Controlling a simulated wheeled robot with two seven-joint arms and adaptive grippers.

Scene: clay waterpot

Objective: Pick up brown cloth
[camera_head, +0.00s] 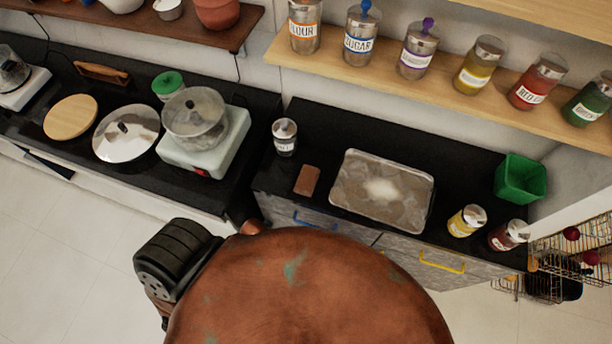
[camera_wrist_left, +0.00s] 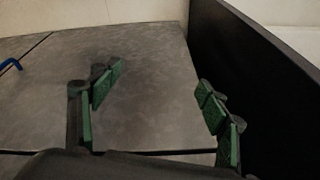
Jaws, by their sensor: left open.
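A small flat brown rectangle (camera_head: 307,180), which looks like the brown cloth, lies on the dark counter, left of a metal tray. My left gripper (camera_wrist_left: 155,100) is open in the left wrist view, with nothing between its green-padded fingers. It faces a grey cabinet front. The cloth does not show in that view. In the head view a black part of my arm (camera_head: 173,262) shows at lower left; the fingertips cannot be made out there. My right gripper is not in view.
A large brown rounded pot (camera_head: 300,290) fills the bottom of the head view, hiding what is below. A metal tray (camera_head: 345,193), a lidded jar (camera_head: 284,137) and a green bin (camera_head: 521,178) stand on the counter. A black panel (camera_wrist_left: 250,70) stands right of my fingers.

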